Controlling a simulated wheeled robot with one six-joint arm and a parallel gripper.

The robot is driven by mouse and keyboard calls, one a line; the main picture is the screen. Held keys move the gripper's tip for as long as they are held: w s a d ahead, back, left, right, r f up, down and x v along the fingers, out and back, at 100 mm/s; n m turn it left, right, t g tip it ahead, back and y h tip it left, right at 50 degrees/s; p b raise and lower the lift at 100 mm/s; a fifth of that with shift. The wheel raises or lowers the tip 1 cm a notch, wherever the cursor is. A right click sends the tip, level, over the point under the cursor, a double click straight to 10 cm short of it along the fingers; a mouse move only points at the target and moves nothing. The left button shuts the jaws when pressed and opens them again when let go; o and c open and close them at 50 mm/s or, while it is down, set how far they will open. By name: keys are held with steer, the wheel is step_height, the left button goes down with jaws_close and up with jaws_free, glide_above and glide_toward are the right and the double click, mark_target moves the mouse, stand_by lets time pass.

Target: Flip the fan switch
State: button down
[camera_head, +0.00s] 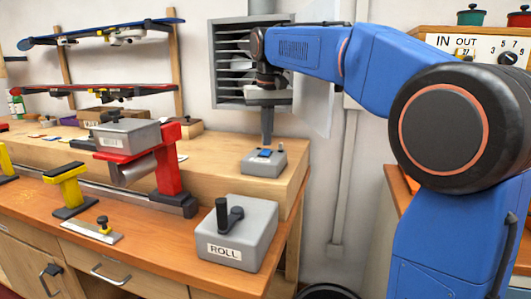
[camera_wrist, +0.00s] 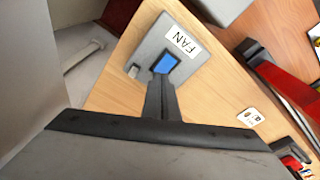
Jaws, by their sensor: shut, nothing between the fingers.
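The fan switch is a small grey box with a blue rocker. In the head view the box (camera_head: 264,163) sits on the raised wooden shelf near its right end. In the wrist view the box (camera_wrist: 187,50) carries a white label reading FAN, and its blue rocker (camera_wrist: 166,64) shows clearly. My gripper (camera_head: 267,145) points straight down over the box, fingers shut and empty. In the wrist view the fingertips (camera_wrist: 163,76) lie at the near edge of the blue rocker. I cannot tell whether they touch it.
A louvred vent (camera_head: 228,70) is on the wall behind my gripper. A grey box labelled ROLL (camera_head: 237,235), with a black crank, stands on the lower bench in front. A red press (camera_head: 168,168) stands to the left. Wooden shelf around the switch is clear.

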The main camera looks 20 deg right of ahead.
mark_target(266, 150)
steer(key=shift+f, duration=0.85)
stand_by(1.0)
step_height(266, 150, up, 7)
stand_by(1.1)
